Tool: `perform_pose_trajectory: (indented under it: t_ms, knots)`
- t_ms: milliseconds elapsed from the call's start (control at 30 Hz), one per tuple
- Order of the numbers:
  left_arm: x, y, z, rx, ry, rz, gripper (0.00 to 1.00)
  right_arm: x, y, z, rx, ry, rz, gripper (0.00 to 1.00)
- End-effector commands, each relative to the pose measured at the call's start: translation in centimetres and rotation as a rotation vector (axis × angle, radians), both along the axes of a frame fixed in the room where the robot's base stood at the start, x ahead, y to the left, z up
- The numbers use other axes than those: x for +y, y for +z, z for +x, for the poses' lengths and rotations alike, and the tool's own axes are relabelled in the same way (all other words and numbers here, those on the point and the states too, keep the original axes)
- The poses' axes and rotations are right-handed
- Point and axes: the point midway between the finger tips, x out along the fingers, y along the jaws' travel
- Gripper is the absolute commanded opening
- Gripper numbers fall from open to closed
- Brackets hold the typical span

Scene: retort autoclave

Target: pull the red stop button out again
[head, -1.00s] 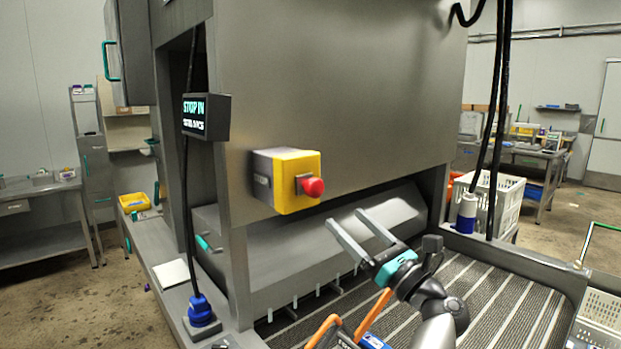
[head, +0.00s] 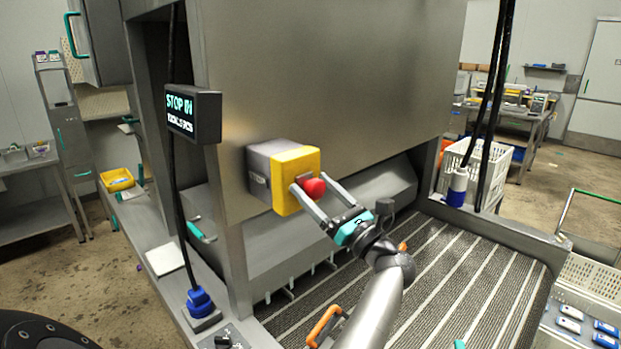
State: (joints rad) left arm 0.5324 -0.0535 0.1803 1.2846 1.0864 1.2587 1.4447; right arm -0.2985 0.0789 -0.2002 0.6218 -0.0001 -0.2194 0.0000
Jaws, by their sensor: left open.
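The red stop button (head: 315,188) sticks out from the front face of a yellow box (head: 293,176) with a grey back part, mounted on the big grey steel housing. My left gripper (head: 309,181) is open, with one finger on each side of the red button in the head view. The left finger overlaps the yellow face and the right finger passes beyond the button. I cannot tell whether either finger touches the button. My right gripper is not in view.
A black display (head: 194,114) reading "STOP IN" hangs left of the box, on a black cable. Below lies a striped conveyor bed (head: 440,262). A white crate (head: 480,165) and a blue-and-white cylinder (head: 457,188) stand at the right. An orange handle (head: 325,326) is near the arm.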

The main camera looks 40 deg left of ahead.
Motion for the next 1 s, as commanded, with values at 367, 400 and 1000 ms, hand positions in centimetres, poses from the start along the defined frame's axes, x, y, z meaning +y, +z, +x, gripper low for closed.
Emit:
perform_pose_trajectory:
  t_ms: [367,400,1000]
  knots:
    - [0.07,0.03,-0.02,0.000,0.000,0.000,0.80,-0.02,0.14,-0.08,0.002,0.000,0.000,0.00]
    - [0.07,0.03,-0.02,0.000,0.000,0.000,0.75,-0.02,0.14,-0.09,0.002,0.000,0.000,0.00]
    - [0.06,0.09,-0.01,0.000,0.000,0.001,0.08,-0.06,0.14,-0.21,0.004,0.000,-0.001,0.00]
